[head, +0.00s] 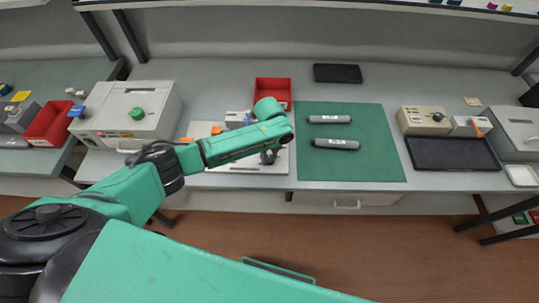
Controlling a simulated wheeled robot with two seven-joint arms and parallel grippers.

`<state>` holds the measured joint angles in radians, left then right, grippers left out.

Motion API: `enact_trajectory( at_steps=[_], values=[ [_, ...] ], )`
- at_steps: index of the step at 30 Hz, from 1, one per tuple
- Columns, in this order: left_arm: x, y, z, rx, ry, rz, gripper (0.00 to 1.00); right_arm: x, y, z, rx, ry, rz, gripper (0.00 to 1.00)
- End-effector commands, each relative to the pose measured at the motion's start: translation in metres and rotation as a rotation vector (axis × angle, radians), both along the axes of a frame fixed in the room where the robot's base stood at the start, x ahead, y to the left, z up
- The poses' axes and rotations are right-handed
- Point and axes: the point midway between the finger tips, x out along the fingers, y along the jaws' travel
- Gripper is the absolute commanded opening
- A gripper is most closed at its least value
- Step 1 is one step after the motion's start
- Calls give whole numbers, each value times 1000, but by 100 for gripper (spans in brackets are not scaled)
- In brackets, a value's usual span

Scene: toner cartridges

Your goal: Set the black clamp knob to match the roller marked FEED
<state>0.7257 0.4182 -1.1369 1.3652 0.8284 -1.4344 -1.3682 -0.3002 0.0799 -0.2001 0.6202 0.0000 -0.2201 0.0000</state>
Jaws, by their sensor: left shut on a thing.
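Two dark grey rollers lie on the green mat, an upper roller (330,119) and a lower roller (336,143). Each has a white label whose lettering is too small to read surely. My left arm reaches over the white plate (225,168), left of the mat. My left gripper (269,157) points down at the plate's right part, mostly hidden under its own arm. It is shut on a small dark thing, likely the black clamp knob, though the arm hides most of it. My right gripper is out of view.
A red bin (272,91) and a black tray (338,73) stand behind. A beige box with a dark knob (437,117) and a dark tray (452,154) are at right. The mat's lower part is clear.

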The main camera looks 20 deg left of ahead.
Motion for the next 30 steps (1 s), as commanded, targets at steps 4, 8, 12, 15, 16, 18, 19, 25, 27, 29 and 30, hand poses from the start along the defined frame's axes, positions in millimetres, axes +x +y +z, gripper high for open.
enact_trajectory(
  at_steps=[4, 8, 12, 15, 16, 18, 19, 25, 27, 29, 30],
  values=[
    [2, -1, 2, -4, -5, -103, 0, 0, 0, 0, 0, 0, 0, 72],
    [1, -1, 2, -4, -5, -173, 0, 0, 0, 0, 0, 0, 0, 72],
    [1, -1, 2, -4, -5, -225, 0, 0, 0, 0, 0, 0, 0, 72],
    [1, -1, 2, -4, -5, -247, 0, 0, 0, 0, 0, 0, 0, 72],
    [1, -1, 2, -4, -5, -252, 0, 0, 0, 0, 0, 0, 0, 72],
    [1, -1, 2, -4, -5, -258, 0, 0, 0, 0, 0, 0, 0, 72],
    [1, -1, 2, -4, -5, -260, 0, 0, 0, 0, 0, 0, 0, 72],
    [1, -1, 2, -4, -5, -262, 0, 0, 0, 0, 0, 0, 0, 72],
    [1, -1, 2, -4, -5, -262, 0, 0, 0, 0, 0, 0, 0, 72],
    [1, -1, 2, -3, -6, -262, 0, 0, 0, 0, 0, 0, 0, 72],
    [1, -1, 2, -2, -5, -262, 46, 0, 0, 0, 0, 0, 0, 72]
  ],
)
